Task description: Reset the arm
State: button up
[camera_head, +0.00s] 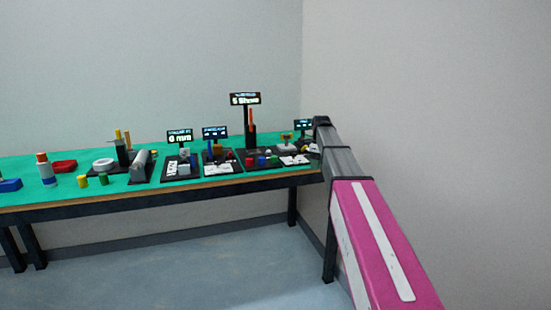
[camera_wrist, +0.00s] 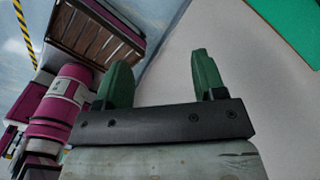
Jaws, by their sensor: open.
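My arm, pink and grey, reaches in from the lower right of the head view toward the right end of the green-topped table (camera_head: 120,195). Its far end lies near the table's right corner, and the fingers cannot be made out there. In the wrist view my gripper (camera_wrist: 162,82) shows two green fingers standing well apart on a dark bar. Nothing is between them, only a pale wall behind. The gripper is open and empty.
The table bears small conveyor stations with lit signs (camera_head: 245,98), a blue block (camera_head: 9,185), a red piece (camera_head: 64,166) and a white ring (camera_head: 104,164). In the wrist view a brown slatted pallet-like thing (camera_wrist: 95,35) is at upper left. The floor before the table (camera_head: 190,265) is clear.

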jog(key=s+f+n, duration=2.4)
jog(key=s+f, duration=0.6)
jog(key=s, duration=0.2)
jog(key=shift+s+f+n, duration=0.25)
jog(key=shift+f+n, duration=0.05)
